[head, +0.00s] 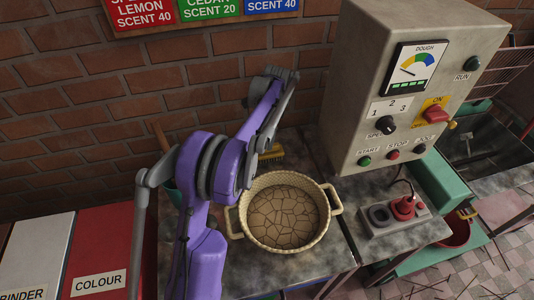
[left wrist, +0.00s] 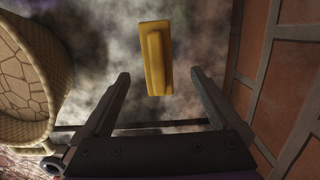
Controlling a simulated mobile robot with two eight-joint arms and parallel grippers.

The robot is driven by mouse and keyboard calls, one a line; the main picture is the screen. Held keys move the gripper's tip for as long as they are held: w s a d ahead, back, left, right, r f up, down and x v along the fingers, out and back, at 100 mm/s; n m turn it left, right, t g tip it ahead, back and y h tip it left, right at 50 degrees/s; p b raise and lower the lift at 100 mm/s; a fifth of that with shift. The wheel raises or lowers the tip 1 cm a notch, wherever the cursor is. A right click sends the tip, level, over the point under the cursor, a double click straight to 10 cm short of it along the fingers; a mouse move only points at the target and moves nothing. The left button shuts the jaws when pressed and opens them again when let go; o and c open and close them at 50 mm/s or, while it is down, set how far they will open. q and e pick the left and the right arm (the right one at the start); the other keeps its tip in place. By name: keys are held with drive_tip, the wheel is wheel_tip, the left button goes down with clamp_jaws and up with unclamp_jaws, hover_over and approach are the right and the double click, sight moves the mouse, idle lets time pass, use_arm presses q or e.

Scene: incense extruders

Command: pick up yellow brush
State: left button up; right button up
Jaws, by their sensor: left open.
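The yellow brush (head: 272,152) lies on the stained worktop behind the woven basket, partly hidden by my purple left arm in the head view. In the left wrist view the brush (left wrist: 155,60) shows whole, its long side pointing roughly along the fingers. My left gripper (left wrist: 160,74) is open and empty, with one finger on each side of the brush in the picture. I cannot tell how far above the brush the fingertips are. My right gripper is in neither view.
The woven basket (head: 246,229) with cracked brown contents stands in front of the brush; it also shows in the left wrist view (left wrist: 60,75). The brick wall (head: 110,95) rises behind. A control box (head: 362,90) and a red-buttoned pad (head: 381,229) stand to the right.

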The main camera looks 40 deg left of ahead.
sight(266, 152)
use_arm(q)
drive_tip(key=shift+s+f, duration=0.15)
drive_tip(key=shift+f, duration=1.65)
drive_tip(key=shift+s+f, duration=0.15)
drive_tip(key=shift+f, duration=1.6)
drive_tip(key=c, duration=1.5)
wheel_tip(266, 152, up, 10)
drive_tip(key=shift+r, duration=0.1)
drive_tip(key=shift+c, duration=0.2)
